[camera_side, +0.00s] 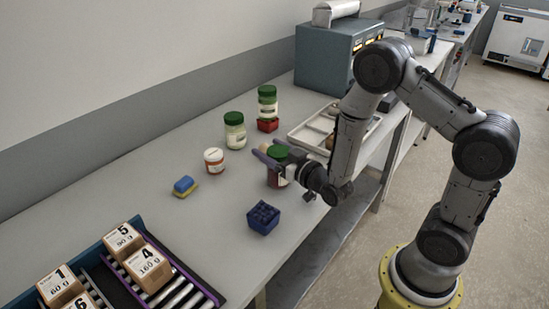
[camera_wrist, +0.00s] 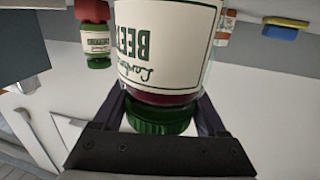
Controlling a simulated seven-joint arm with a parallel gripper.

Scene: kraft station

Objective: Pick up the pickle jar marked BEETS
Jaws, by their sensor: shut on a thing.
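The jar marked BEETS (camera_wrist: 165,40) has a green lid, a white label and dark red contents. It fills the upper middle of the wrist view, where its lettering appears upside down. In the side view the jar (camera_side: 275,181) stands upright near the middle of the bench, partly hidden by my gripper. My gripper (camera_side: 268,160) reaches it from the right, with a finger on each side, and is shut on it near the lid; the fingers also show in the wrist view (camera_wrist: 161,100). I cannot tell whether its base touches the bench.
Two other green-lidded jars stand behind, one on the bench (camera_side: 235,132) and one (camera_side: 267,100) on a red block (camera_side: 268,125). Numbered boxes (camera_side: 148,268) sit front left.

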